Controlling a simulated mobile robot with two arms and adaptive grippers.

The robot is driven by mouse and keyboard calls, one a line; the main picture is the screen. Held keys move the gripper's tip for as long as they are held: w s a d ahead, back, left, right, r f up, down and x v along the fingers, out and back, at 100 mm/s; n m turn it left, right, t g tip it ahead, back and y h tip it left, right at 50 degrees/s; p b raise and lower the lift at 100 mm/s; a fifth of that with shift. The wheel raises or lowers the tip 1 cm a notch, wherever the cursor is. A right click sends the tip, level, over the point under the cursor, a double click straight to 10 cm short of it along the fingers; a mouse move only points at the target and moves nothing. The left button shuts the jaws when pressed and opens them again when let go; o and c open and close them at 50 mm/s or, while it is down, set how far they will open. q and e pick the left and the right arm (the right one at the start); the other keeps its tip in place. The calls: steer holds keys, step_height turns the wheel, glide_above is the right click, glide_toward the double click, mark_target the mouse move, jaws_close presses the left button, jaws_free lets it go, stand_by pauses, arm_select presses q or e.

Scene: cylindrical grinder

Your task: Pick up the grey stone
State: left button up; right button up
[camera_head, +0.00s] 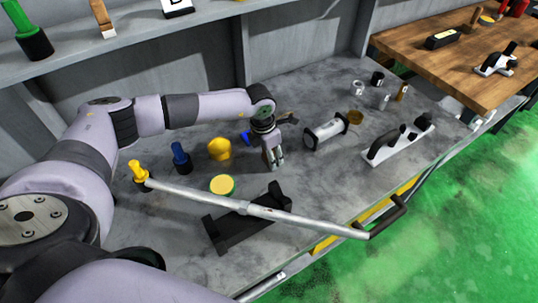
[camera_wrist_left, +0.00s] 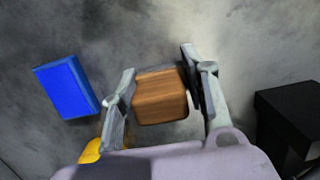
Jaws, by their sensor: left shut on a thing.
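No grey stone can be made out clearly in either view. My left gripper (camera_head: 273,160) is low over the grey workbench, between a yellow rounded piece and a clear cylinder with black ends. In the left wrist view my left gripper (camera_wrist_left: 160,66) is shut on a brown wooden block (camera_wrist_left: 160,95), with a finger on each side of it. In the head view the gripper hides this block. Whether the block touches the bench cannot be told. My right gripper is not in view.
A blue block (camera_wrist_left: 66,86) and a black block (camera_wrist_left: 288,115) flank the gripper. On the bench (camera_head: 300,180) are a yellow rounded piece (camera_head: 219,148), a yellow-green disc (camera_head: 222,184), a black stand (camera_head: 230,229) under a long metal bar (camera_head: 300,220), and the clear cylinder (camera_head: 325,132).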

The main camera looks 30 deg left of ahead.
arm_select(q)
steer(key=c, duration=0.5)
steer(key=shift+r, duration=0.15)
steer(key=shift+c, duration=0.2)
step_height(320, 180, up, 20)
steer(key=b, duration=0.3)
steer(key=o, duration=0.7)
steer(key=c, duration=0.5)
